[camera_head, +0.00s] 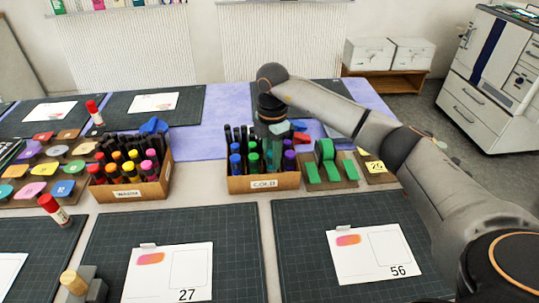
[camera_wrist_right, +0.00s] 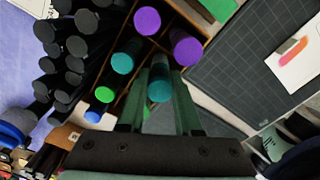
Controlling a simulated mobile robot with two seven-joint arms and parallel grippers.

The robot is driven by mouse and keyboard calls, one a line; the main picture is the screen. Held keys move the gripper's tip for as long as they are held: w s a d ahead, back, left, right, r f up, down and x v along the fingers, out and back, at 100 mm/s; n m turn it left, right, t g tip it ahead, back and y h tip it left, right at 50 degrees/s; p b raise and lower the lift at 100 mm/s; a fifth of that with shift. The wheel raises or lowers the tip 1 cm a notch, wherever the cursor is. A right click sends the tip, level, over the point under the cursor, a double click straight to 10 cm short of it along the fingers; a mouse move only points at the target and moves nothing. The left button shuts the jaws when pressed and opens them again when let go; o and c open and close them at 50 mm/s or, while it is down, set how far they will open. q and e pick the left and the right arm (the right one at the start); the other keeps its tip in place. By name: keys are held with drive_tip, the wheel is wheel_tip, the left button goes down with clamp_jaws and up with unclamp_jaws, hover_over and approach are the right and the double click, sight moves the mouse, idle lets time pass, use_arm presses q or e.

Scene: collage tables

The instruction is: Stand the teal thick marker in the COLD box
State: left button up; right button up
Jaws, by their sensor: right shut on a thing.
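The COLD box (camera_head: 264,184) is a brown cardboard box on the middle table, holding several blue, green, purple and black-capped markers. My right gripper (camera_head: 271,150) points down into it from above. In the wrist view its two green fingers (camera_wrist_right: 159,112) are shut on a teal marker (camera_wrist_right: 159,90), whose round teal end faces the camera. The held marker is among the others at the box; whether its lower end touches the box floor is hidden. Another teal-ended marker (camera_wrist_right: 122,63) and two purple ones (camera_wrist_right: 148,20) stand close beside it. My left gripper is not in view.
The WARM box (camera_head: 128,193) with warm-coloured markers stands to the left. Green blocks (camera_head: 325,160) in a holder stand close to the right of the COLD box. Dark cutting mats with cards (camera_head: 375,250) lie in front.

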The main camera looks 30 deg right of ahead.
drive_tip(key=o, duration=0.9)
wheel_tip(320, 180, up, 12)
drive_tip(key=shift+r+p, duration=0.25)
drive_tip(key=shift+p, duration=0.05)
